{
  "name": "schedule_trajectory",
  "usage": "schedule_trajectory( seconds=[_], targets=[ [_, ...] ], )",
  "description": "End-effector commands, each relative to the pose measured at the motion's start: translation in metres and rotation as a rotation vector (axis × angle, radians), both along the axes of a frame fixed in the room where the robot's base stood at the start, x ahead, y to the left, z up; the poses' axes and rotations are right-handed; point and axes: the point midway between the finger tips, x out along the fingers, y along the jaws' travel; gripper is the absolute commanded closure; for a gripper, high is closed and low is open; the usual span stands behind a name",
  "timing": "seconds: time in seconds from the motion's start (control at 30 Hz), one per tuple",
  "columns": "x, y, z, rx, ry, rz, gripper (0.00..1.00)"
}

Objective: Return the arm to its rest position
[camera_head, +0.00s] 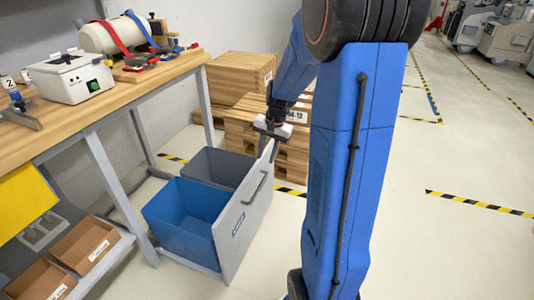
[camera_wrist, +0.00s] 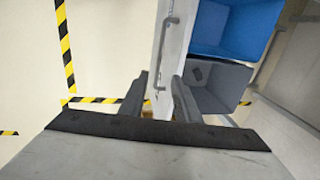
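My gripper (camera_head: 271,130) hangs from my blue arm at the far upper end of the white front panel (camera_head: 243,222) of a pulled-out drawer. In the wrist view, my gripper (camera_wrist: 161,78) has its two dark fingers apart, one on each side of the panel (camera_wrist: 160,85). Whether a finger touches the panel I cannot tell. The panel's grey handle (camera_head: 256,187) also shows in the wrist view (camera_wrist: 165,50). My upright blue arm link hides part of the floor and the pallets.
The drawer holds a blue bin (camera_head: 180,222) and a dark grey bin (camera_head: 222,168). A workbench (camera_head: 110,100) stands at left with a white device (camera_head: 72,78).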

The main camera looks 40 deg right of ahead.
Motion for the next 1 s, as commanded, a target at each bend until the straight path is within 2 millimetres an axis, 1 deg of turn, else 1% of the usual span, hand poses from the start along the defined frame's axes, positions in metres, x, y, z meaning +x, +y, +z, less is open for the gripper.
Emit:
schedule_trajectory(
  seconds=[0.03, 0.17, 0.73, 0.87, 1.0],
  targets=[
    [0.0, 0.0, 0.003, -0.001, -0.002, 0.0, 0.71],
    [-0.001, -0.001, 0.007, 0.0, 0.0, 0.0, 0.71],
    [-0.002, 0.001, 0.008, -0.002, -0.001, 0.006, 0.71],
    [-0.008, 0.012, 0.018, -0.015, -0.012, 0.04, 0.71],
    [-0.022, 0.033, 0.037, -0.04, -0.034, 0.111, 0.71]
  ],
)
